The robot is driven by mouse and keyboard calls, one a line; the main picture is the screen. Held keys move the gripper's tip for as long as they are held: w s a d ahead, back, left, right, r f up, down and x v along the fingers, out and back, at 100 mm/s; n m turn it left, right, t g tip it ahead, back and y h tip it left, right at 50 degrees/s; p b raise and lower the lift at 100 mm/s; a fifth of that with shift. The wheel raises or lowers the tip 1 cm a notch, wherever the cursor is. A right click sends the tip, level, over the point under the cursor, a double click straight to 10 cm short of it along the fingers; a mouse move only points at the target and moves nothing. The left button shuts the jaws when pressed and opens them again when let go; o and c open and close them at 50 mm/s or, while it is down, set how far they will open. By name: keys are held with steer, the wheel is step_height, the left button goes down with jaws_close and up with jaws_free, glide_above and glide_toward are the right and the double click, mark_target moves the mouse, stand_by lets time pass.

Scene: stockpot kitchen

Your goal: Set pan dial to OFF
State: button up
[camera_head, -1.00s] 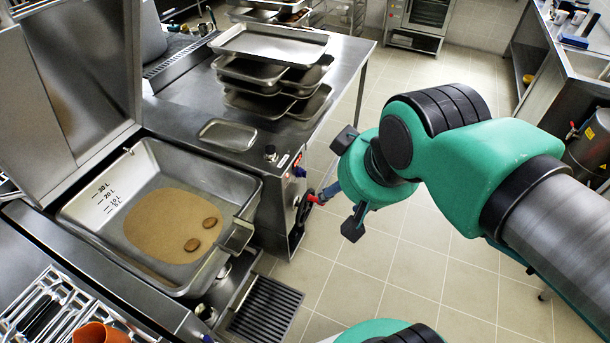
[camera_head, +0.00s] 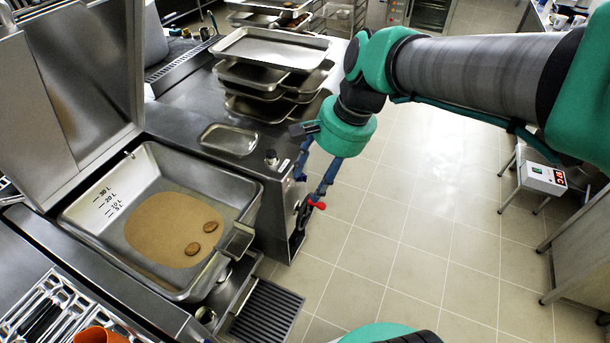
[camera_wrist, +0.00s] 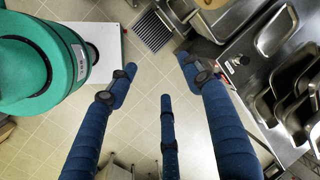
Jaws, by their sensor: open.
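The pan (camera_head: 85,205) is a steel basin with a brown layer and two small brown pieces in it, its lid raised. Its control panel (camera_head: 287,172) is on the front of the counter to the right; the panel also shows in the wrist view (camera_wrist: 236,64). I cannot make out the pan dial or its setting, as my fingers partly cover this area. My gripper (camera_head: 309,187) has blue fingers pointing down in front of the panel. In the wrist view the fingers (camera_wrist: 160,76) are spread, with nothing between them.
A crank wheel (camera_head: 302,213) with a red handle (camera_head: 317,204) sticks out just below my fingers. Stacked trays (camera_head: 268,50) stand on the counter above. A floor grate (camera_head: 266,311) lies below the pan.

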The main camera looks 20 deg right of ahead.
steer(key=w+d+f+m+y+p, duration=0.1)
steer(key=w+d+f+m+y, duration=0.35)
steer(key=w+f+m, duration=0.65)
steer(key=w+d+f+m+y, duration=0.3)
steer(key=w+f+m+y, duration=0.3)
steer(key=w+m, duration=0.55)
steer(key=w+d+f+m+t, duration=0.1)
steer(key=w+d+f+m, duration=0.2)
steer(key=f, duration=0.2)
steer(key=w+d+f+m+t+y, duration=0.1)
steer(key=w+d+f+m, duration=0.15)
steer(key=f, duration=0.25)
steer(key=w+d+f+m+t, duration=0.1)
steer(key=w+d+f+m, duration=0.15)
steer(key=f, duration=0.25)
steer(key=m+t+p, duration=0.1)
steer(key=m+t, duration=0.5)
steer(key=m, duration=0.5)
glide_toward(303, 178)
steer(key=v, duration=0.6)
steer(key=shift+w+f, duration=0.3)
steer(key=shift+f, duration=0.05)
steer(key=shift+a, duration=0.2)
steer(key=x, duration=1.3)
steer(key=shift+w+b, duration=0.3)
steer(key=shift+b, duration=0.1)
steer(key=shift+a, duration=0.15)
steer(key=c, duration=1.2)
